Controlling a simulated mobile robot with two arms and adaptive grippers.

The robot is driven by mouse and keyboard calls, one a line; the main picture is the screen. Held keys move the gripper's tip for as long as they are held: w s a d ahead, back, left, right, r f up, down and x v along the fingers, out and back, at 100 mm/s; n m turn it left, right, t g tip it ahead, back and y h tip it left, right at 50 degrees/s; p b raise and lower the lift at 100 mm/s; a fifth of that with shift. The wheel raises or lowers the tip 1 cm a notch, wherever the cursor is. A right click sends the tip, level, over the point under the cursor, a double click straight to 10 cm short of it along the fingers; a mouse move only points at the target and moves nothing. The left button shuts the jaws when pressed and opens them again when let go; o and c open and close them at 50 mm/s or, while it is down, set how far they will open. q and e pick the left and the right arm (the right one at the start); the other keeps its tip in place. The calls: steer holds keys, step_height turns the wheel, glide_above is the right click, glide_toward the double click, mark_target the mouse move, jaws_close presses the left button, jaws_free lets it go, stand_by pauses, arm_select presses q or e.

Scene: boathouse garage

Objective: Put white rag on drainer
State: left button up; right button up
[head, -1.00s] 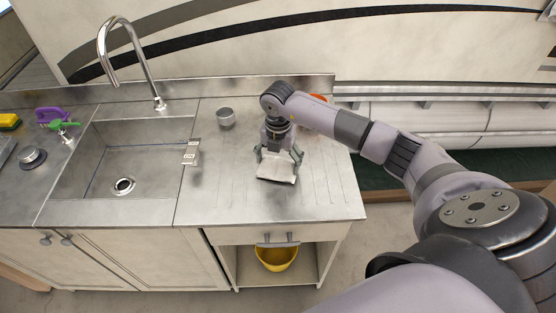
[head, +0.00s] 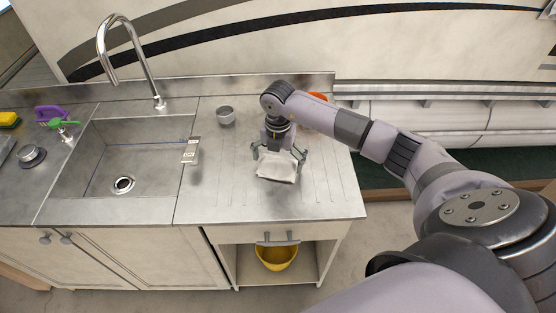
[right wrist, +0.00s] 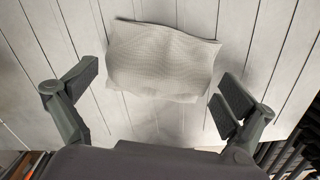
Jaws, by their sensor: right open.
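The white rag (head: 277,168) lies on the ribbed metal drainer (head: 325,195) to the right of the sink. My right gripper (head: 278,156) is just above and behind the rag, pointing down, with its fingers spread. In the right wrist view the rag (right wrist: 162,62) lies flat on the grooved surface. It sits ahead of and between the open fingertips of my right gripper (right wrist: 158,88), and neither finger appears to grip it. My left gripper is not in view.
A sink (head: 120,160) with a tall faucet (head: 135,55) is on the left. A small metal cup (head: 225,116) stands behind the drainer's left part. An orange-red object (head: 317,97) is partly hidden behind my arm. A yellow bowl (head: 277,257) sits on the shelf below.

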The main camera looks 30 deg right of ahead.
step_height(320, 180, up, 12)
stand_by(0.7)
steer(key=shift+c, duration=0.4)
jaws_close()
stand_by(1.1)
stand_by(0.9)
steer(key=shift+r, duration=0.1)
step_height(320, 180, up, 12)
steer(key=p, duration=0.8)
stand_by(0.6)
stand_by(0.4)
